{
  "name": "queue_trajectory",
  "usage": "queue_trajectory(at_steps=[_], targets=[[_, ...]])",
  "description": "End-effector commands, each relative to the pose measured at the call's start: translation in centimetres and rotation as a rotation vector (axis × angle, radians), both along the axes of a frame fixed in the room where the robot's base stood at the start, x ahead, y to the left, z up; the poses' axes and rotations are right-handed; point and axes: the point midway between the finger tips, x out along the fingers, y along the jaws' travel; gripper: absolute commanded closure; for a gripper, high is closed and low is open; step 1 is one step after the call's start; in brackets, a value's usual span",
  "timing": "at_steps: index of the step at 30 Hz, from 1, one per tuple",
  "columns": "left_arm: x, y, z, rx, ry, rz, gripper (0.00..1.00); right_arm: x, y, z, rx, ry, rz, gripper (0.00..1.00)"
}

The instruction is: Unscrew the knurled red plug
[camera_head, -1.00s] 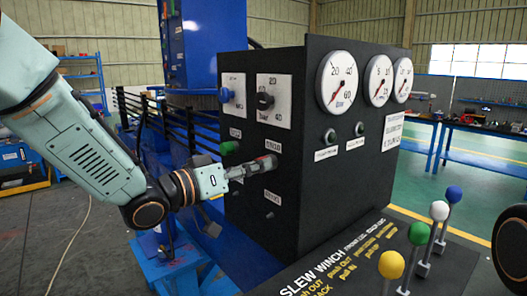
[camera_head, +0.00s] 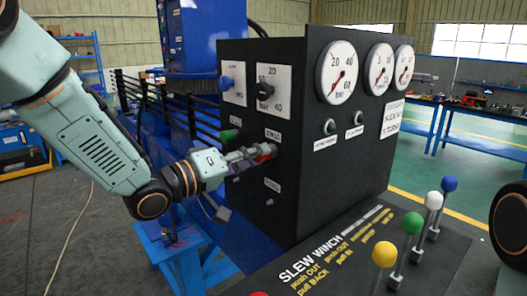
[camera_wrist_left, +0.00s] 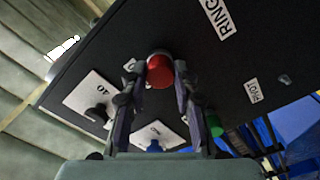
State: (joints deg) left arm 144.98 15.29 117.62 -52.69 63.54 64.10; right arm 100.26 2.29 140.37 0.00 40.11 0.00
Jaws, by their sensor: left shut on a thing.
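The knurled red plug (camera_head: 265,153) sits on the black side face of the control cabinet (camera_head: 345,160), beside a white label. In the left wrist view the round red plug (camera_wrist_left: 160,73) lies between the two fingertips. My left gripper (camera_head: 262,152) reaches in from the left and is shut on the plug; its fingers (camera_wrist_left: 162,68) stand on either side of it. The fingers partly cover the plug in the head view. I cannot make out its thread. My right gripper is out of view.
A green plug (camera_head: 230,135) sits just left of the red one, with blue (camera_head: 226,82) and black (camera_head: 264,90) knobs above. Levers with yellow (camera_head: 384,254), green (camera_head: 414,223), white (camera_head: 433,201) and blue (camera_head: 450,184) balls stand in front. A blue stand (camera_head: 175,245) is below my left arm.

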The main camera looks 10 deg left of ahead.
Motion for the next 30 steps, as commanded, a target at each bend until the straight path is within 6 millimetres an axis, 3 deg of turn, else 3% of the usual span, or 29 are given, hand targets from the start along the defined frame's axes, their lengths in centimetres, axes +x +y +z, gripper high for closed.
queue_trajectory(at_steps=[8, 21, 30], targets=[[-0.04, 0.01, -0.05, -0.012, 0.009, 0.0, 1.0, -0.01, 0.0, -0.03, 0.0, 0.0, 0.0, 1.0], [-0.08, 0.03, -0.06, -0.34, 0.266, 0.001, 1.0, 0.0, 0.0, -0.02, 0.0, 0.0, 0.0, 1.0], [-0.08, 0.03, -0.07, -0.356, 0.278, 0.001, 1.0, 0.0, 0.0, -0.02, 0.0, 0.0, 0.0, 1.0]])
